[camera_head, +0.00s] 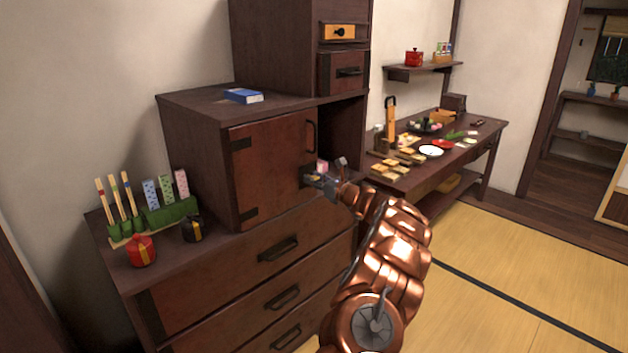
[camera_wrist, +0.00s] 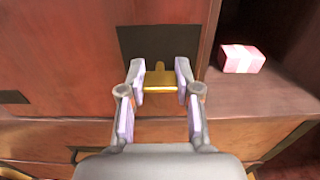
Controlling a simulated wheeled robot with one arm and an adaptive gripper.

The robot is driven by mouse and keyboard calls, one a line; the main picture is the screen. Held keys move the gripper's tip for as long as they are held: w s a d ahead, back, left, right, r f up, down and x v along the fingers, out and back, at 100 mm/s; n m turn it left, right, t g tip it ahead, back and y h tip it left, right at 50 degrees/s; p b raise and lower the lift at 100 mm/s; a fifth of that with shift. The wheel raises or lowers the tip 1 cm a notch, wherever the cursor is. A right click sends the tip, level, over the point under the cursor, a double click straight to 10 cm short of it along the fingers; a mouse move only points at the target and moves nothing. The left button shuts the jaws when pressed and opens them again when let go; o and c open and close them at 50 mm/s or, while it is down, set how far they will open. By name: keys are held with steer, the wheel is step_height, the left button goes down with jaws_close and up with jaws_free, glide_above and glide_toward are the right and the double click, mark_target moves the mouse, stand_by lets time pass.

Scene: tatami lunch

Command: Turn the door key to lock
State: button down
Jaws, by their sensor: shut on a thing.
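The brown cabinet door (camera_head: 270,160) is closed, with a dark lock plate near its right edge. In the wrist view the dark lock plate (camera_wrist: 150,42) lies just beyond my fingertips. The brass door key (camera_wrist: 160,80) stands at the lower part of this plate, between my two fingers. My gripper (camera_head: 319,180) is shut on the key, with one finger pad at each side of it. The key's bow looks wide and flat across the picture. How far the key reaches into the lock is hidden.
A pink box (camera_wrist: 242,59) lies in the open compartment right of the door. A blue book (camera_head: 243,96) lies on the cabinet top. A red pot (camera_head: 141,251) and a dark pot (camera_head: 194,229) stand at left. The tatami floor (camera_head: 500,265) at right is clear.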

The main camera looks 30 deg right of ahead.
steer(key=shift+f+b, duration=0.1)
steer(key=shift+b, duration=0.3)
steer(key=n+b, duration=0.3)
steer(key=b, duration=0.1)
steer(key=shift+f, duration=0.15)
steer(key=n+b, duration=0.6)
steer(key=b, duration=0.1)
steer(key=n+b, duration=0.6)
steer(key=shift+b, duration=0.4)
steer(key=shift+n+b, duration=1)
steer(key=shift+n, duration=0.3)
steer(key=shift+r, duration=0.2)
steer(key=c, duration=0.8)
jaws_free()
